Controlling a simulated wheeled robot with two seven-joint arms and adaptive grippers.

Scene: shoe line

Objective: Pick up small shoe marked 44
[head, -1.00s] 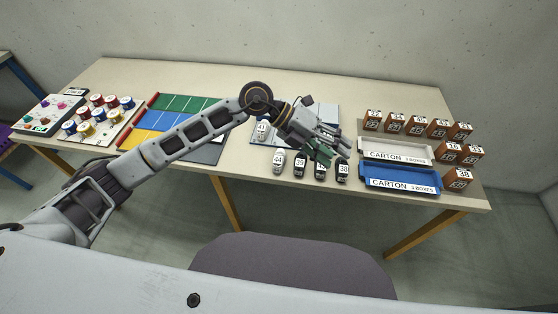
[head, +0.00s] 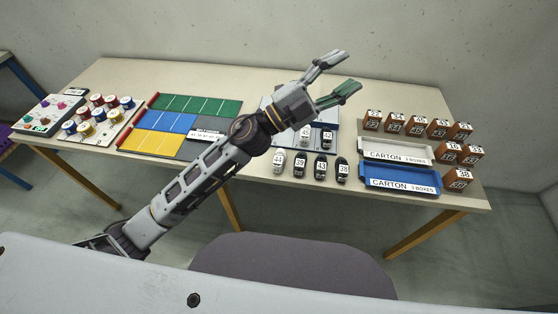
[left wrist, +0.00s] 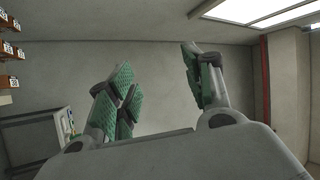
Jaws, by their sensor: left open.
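The small light grey shoe marked 44 (head: 278,161) stands on the table near its front edge in the head view, at the left end of a row of small shoes. My left gripper (head: 340,75) is open and empty, raised above the back right of the table, well away from the shoe. Its spread green-padded fingers also show in the left wrist view (left wrist: 160,90), with only wall and ceiling between them. My right gripper is not in view.
Dark shoes marked 39 (head: 299,164), 43 (head: 321,167) and 38 (head: 342,169) stand right of it. Behind are a grey-blue mat and a shoe marked 42 (head: 327,137). White (head: 365,149) and blue (head: 367,180) carton trays and several brown boxes (head: 396,122) are at right.

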